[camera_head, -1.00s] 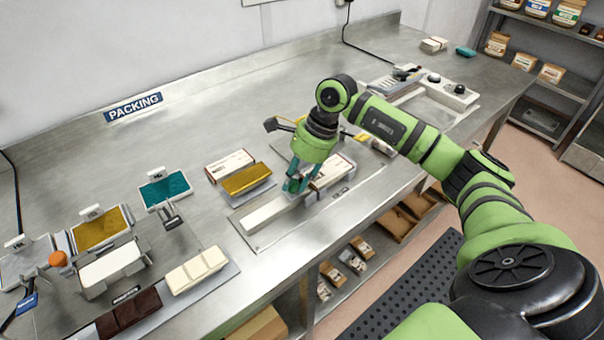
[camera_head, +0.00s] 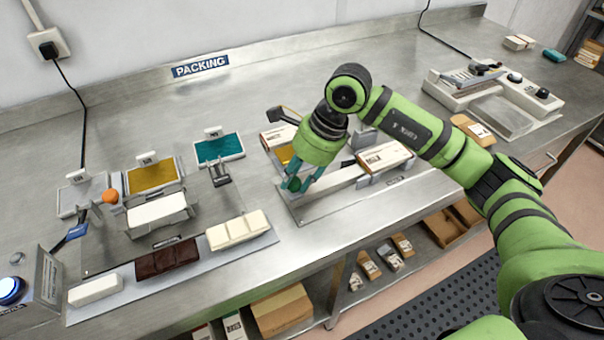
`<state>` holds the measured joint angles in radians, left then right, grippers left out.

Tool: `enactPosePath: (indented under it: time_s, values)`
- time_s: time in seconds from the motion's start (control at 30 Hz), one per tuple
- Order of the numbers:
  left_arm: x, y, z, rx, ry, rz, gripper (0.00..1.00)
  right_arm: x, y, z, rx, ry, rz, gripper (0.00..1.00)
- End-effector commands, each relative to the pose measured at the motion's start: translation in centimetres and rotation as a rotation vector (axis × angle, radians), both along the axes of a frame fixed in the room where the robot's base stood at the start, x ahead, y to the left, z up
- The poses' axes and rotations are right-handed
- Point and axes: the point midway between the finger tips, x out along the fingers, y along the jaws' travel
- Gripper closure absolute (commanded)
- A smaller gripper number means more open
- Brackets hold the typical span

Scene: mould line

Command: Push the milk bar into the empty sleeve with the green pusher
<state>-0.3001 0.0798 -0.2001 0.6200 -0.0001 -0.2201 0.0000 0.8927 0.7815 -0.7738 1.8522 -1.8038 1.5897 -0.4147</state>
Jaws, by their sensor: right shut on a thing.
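My right gripper (camera_head: 296,186) is shut on the green pusher (camera_head: 294,184), of which only a small dark part shows between the teal fingers. It is at the left end of a pale straight rail (camera_head: 342,178) on a metal plate. A white printed sleeve (camera_head: 384,157) lies at the right end of that rail, apart from the gripper. I cannot see into the sleeve. I cannot make out the milk bar by the rail; it may be hidden by the gripper or sleeve. My left gripper is not in view.
Cream (camera_head: 238,230), dark brown (camera_head: 167,259) and white bars (camera_head: 95,289) lie on a strip at the front left. Gold (camera_head: 153,175) and teal (camera_head: 219,148) wrapper stacks stand behind. A sealing machine (camera_head: 500,95) is at the right. The bench's back middle is clear.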

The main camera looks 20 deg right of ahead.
Motion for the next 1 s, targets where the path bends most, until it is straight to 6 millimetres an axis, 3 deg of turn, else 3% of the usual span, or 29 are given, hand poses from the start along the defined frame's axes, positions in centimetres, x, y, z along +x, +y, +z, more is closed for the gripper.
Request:
enactPosePath:
  time_s: [0.07,0.1,0.13,0.17,0.57,1.0]
  values:
    - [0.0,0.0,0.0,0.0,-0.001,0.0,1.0,0.0,0.6,0.3,0.017,-0.006,0.009,1.0]
    - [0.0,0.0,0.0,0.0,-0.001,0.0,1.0,0.0,0.6,0.3,0.018,-0.007,0.009,0.6]
    - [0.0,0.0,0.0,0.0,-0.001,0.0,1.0,0.0,0.6,0.3,0.017,-0.006,0.009,0.48]
    - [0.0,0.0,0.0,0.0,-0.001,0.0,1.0,0.0,0.6,0.3,0.017,-0.006,0.009,0.44]
    - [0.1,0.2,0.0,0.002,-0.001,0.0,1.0,0.0,0.1,0.6,0.009,-0.005,0.005,0.44]
    - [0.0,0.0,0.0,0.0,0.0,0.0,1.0,-1.0,-2.7,8.4,0.009,-0.009,0.005,0.44]
